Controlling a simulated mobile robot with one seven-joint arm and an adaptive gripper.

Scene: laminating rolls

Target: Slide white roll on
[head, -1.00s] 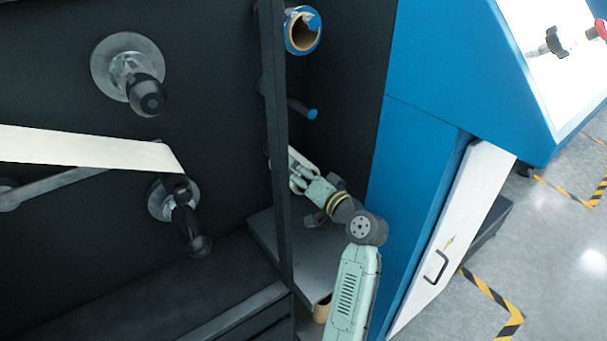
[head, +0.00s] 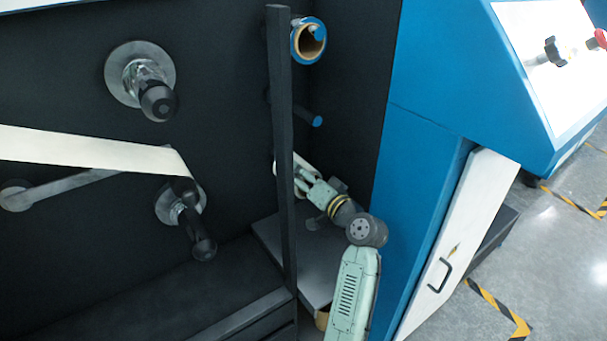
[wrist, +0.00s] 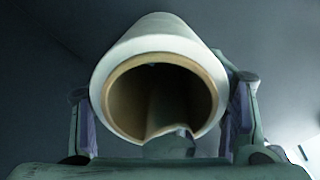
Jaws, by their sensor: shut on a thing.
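The white roll (wrist: 165,35), with a tan cardboard core, is in my gripper (wrist: 168,112). In the wrist view one finger presses each side of it, and its open near end faces the camera. In the head view the roll (head: 308,166) and my gripper (head: 301,182) are partly hidden behind a dark upright post (head: 284,130). They are below a blue-tipped peg (head: 316,121) on the dark back wall. The peg looks empty.
A blue-edged roll with a tan core (head: 311,41) hangs above the peg. Two black-tipped spindles (head: 158,98) stick out at left, and a white web (head: 90,148) runs to the lower one (head: 199,235). A grey shelf (head: 300,250) lies below my gripper; a blue cabinet (head: 420,190) stands at right.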

